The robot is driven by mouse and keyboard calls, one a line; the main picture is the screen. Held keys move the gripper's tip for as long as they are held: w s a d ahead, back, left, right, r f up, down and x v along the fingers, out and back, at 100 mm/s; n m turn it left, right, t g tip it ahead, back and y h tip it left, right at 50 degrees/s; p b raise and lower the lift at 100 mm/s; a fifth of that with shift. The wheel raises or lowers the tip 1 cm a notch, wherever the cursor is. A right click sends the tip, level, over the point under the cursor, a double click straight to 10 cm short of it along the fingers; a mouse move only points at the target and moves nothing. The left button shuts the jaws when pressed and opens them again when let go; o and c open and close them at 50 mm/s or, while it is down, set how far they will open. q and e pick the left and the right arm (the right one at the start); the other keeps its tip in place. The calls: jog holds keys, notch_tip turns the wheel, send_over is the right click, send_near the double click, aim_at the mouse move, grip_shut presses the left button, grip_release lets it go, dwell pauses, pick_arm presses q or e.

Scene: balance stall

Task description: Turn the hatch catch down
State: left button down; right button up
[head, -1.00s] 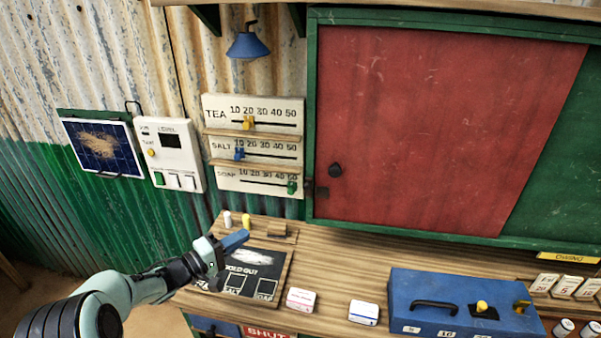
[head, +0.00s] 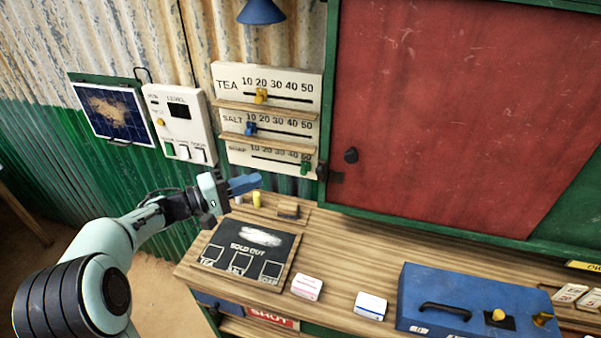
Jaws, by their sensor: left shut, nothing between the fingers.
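The red hatch (head: 430,110) stands closed in its green frame, with a dark round knob (head: 351,155) near its left edge. The small dark hatch catch (head: 324,172) sits on the frame at the hatch's lower left, beside the green slider; its exact angle is hard to tell. My right gripper is out of view.
The counter (head: 390,255) holds a sold-out board (head: 246,247), two small boxes, a wooden block (head: 288,210) and a blue case (head: 460,300). The slider panel (head: 265,110) is on the wall left of the catch.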

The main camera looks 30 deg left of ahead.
aim_at(320, 175)
pick_arm(q)
jog(key=w+d, duration=0.8)
jog(key=shift+w+d, duration=0.2)
jog(key=shift+d, duration=0.1)
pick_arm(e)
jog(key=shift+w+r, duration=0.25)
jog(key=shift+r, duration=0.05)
pick_arm(q)
jog(key=shift+d, duration=0.1)
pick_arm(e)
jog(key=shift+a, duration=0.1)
